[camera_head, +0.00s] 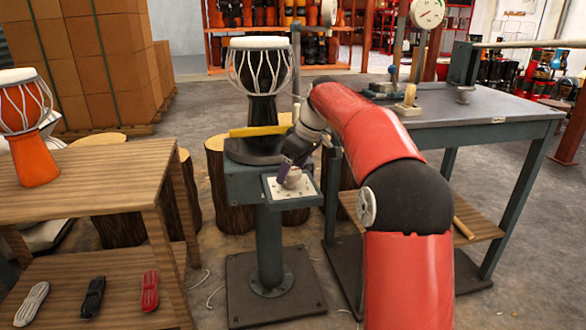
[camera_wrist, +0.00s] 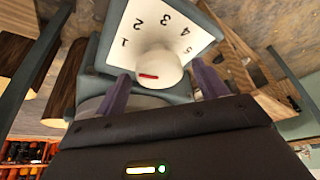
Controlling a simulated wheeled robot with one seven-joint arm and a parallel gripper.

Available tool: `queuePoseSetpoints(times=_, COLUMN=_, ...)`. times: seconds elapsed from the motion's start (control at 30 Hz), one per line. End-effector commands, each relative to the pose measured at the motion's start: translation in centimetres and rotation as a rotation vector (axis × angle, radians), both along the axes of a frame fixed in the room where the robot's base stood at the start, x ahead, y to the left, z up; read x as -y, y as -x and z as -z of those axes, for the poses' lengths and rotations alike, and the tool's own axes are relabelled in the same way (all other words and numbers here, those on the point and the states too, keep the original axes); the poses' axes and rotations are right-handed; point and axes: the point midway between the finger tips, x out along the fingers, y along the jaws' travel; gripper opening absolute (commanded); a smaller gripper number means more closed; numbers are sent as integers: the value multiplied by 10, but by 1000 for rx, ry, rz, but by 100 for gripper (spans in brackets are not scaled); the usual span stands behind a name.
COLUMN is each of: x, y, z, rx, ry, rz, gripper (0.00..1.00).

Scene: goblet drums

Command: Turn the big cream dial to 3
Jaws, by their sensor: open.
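The cream dial (camera_wrist: 160,66) is a round knob on a white plate (camera_wrist: 176,42) marked 1 to 5. A short red mark on its face lies on the side away from the 3, below the 1 in the wrist view; its exact reading is unclear. In the head view the plate (camera_head: 307,188) sits on the front of a grey-green stand, with the dial (camera_head: 294,178) partly behind my fingers. My gripper (camera_wrist: 161,71) is open, its purple fingers either side of the dial; contact cannot be told. It also shows in the head view (camera_head: 289,172).
A goblet drum (camera_head: 262,85) stands on the stand's top (camera_head: 240,152), behind a yellow bar (camera_head: 258,131). A wooden table (camera_head: 90,180) is at left, a grey workbench (camera_head: 480,108) with a gauge (camera_head: 427,12) at right. Log stumps (camera_head: 216,190) stand behind the stand.

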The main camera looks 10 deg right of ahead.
Motion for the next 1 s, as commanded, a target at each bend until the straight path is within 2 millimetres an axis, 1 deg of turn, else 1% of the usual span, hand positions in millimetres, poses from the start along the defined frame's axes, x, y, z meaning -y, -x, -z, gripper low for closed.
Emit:
queuePoseSetpoints(times=0.13, x=0, y=0, z=0, rx=0, ry=0, rz=0, gripper=71)
queuePoseSetpoints(times=0.17, x=0, y=0, z=0, rx=0, ry=0, rz=0, gripper=69)
queuePoseSetpoints(times=0.4, x=0, y=0, z=-1, rx=0, ry=0, rz=0, gripper=37)
queuePoseSetpoints(times=0.47, x=0, y=0, z=-1, rx=0, ry=0, rz=0, gripper=30)
queuePoseSetpoints(times=0.5, x=0, y=0, z=-1, rx=0, ry=0, rz=0, gripper=27)
queuePoseSetpoints(times=0.77, x=-1, y=1, z=-1, rx=1, ry=1, rz=31, gripper=27)
queuePoseSetpoints(times=1.0, x=-1, y=1, z=-2, rx=0, ry=2, rz=160, gripper=27)
